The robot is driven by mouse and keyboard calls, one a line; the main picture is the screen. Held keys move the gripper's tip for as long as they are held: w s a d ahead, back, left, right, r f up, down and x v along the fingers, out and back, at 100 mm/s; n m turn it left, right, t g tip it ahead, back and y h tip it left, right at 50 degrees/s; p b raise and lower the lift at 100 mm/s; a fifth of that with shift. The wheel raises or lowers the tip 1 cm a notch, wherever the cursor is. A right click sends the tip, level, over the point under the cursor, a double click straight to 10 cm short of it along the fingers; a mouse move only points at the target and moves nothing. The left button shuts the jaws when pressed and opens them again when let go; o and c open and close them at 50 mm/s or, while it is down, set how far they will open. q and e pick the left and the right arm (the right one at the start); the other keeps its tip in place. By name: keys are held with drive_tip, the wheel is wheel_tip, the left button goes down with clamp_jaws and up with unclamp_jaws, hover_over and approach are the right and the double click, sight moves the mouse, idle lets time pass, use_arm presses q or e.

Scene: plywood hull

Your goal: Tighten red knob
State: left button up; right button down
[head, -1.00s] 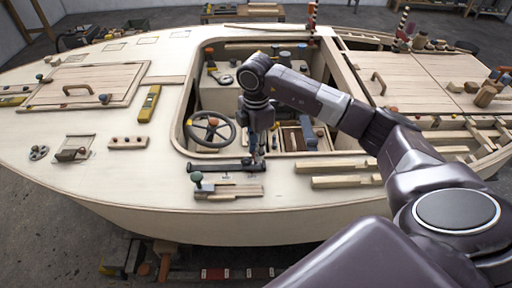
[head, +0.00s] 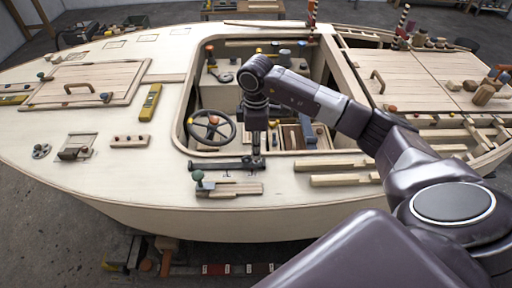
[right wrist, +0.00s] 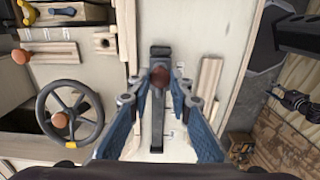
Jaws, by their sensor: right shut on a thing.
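The red knob (right wrist: 160,76) is a small dark red round head on a dark bar, seen in the right wrist view between my right fingertips. The dark bar (right wrist: 158,120) lies flat on the pale deck beside the cockpit opening; it also shows in the head view (head: 215,165). My right gripper (right wrist: 160,82) points down with its blue fingers closed around the knob. In the head view my right gripper (head: 257,150) stands over the bar's right end and hides the knob. My left gripper is in neither view.
A steering wheel (head: 211,128) stands inside the cockpit opening. A green-topped knob (head: 197,177) and wooden strips (head: 237,189) lie on the near deck. A yellow level (head: 150,102) lies to the left.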

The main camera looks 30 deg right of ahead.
drive_tip(key=shift+w+d+r, duration=0.1)
drive_tip(key=shift+w+r, duration=0.15)
drive_tip(key=shift+r, duration=0.05)
drive_tip(key=c, duration=1.9)
unclamp_jaws()
drive_tip(key=shift+c, duration=0.2)
drive_tip(key=shift+o, duration=1)
drive_tip(key=shift+s+f, duration=0.1)
drive_tip(key=shift+s, duration=0.05)
wheel_tip(320, 180, up, 12)
